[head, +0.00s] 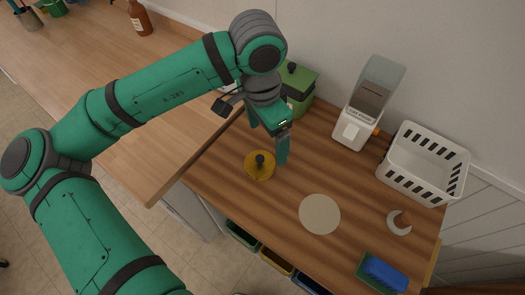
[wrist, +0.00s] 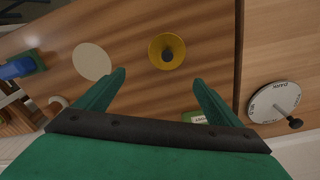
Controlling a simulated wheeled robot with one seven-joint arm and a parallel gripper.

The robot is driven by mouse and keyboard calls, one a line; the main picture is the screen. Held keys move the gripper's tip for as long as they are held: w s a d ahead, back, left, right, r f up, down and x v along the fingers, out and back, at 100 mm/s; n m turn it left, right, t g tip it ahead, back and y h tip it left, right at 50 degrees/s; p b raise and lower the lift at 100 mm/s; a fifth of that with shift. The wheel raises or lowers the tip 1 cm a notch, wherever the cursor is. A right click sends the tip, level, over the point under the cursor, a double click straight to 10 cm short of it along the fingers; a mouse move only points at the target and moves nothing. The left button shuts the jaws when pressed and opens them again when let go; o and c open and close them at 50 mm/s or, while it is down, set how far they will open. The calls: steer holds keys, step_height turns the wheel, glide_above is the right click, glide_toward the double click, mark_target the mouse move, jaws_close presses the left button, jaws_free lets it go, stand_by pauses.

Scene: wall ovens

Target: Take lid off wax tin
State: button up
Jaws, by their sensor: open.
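A round yellow tin (head: 260,172) with a dark knob on top stands on the wooden counter; it also shows in the wrist view (wrist: 156,44). I read no label on it. A green container (head: 303,103) with a dark knob on its lid stands behind, by the wall; part of it with a small label shows in the wrist view (wrist: 193,117). I cannot tell from writing which is the wax tin. My gripper (head: 269,139) is open and empty, above the counter. In the wrist view, its fingertips (wrist: 159,77) point toward the yellow tin, apart from it.
A flat cream disc (head: 320,214) lies right of the yellow tin. A white dispenser (head: 353,130), a white basket (head: 420,176), a crescent-shaped piece (head: 398,228) and a blue sponge (head: 385,273) stand further right. A white labelled dial (wrist: 266,106) with a knob shows in the wrist view.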

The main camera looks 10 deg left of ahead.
mark_target(260, 158)
steer(key=shift+y, duration=0.3)
steer(key=f, duration=0.3)
steer(key=a+f, duration=0.1)
steer(key=f, duration=0.6)
steer(key=shift+s+a+f, duration=0.1)
steer(key=shift+a+f, duration=0.2)
steer(key=shift+a, duration=0.05)
steer(key=c, duration=1.1)
